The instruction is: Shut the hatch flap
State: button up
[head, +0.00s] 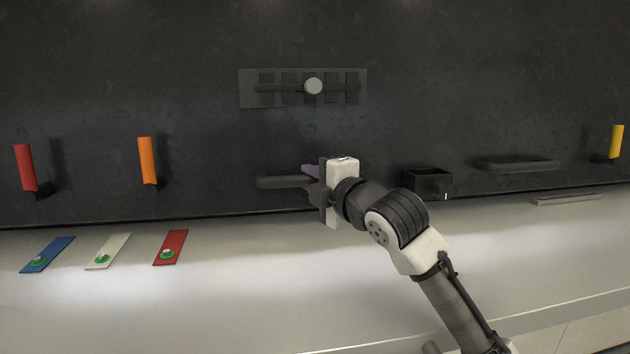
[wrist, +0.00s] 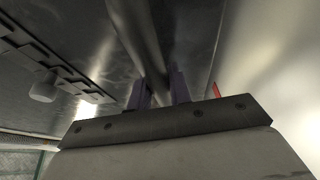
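No separate flap stands out in the head view; the dark upright panel (head: 400,120) fills the back, and I cannot tell which part is the hatch flap. A dark horizontal bar handle (head: 280,182) sticks out low on this panel. My gripper (head: 311,172) is at the right end of that handle. In the wrist view the grey bar (wrist: 138,38) runs between the two purple fingers of my gripper (wrist: 158,90), one on each side, with no clear gap. The fingers look shut on the bar. The wrist hides the handle's right end in the head view.
A slider plate with a pale knob (head: 313,86) is above my gripper. To the right are a dark box (head: 427,183) and another bar handle (head: 517,165). Red (head: 25,167), orange (head: 147,160) and yellow (head: 617,141) levers stick out. Coloured plates lie on the pale ledge (head: 250,290).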

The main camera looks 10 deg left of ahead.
jog(key=o, duration=0.4)
jog(key=shift+d+r, duration=0.15)
jog(key=shift+d, duration=0.05)
jog(key=shift+o, duration=0.2)
jog(key=shift+a, duration=0.1)
jog(key=shift+s, duration=0.15)
jog(key=b+v, duration=0.5)
jog(key=v, duration=0.8)
jog(key=shift+s+d, duration=0.2)
jog(key=shift+d, duration=0.05)
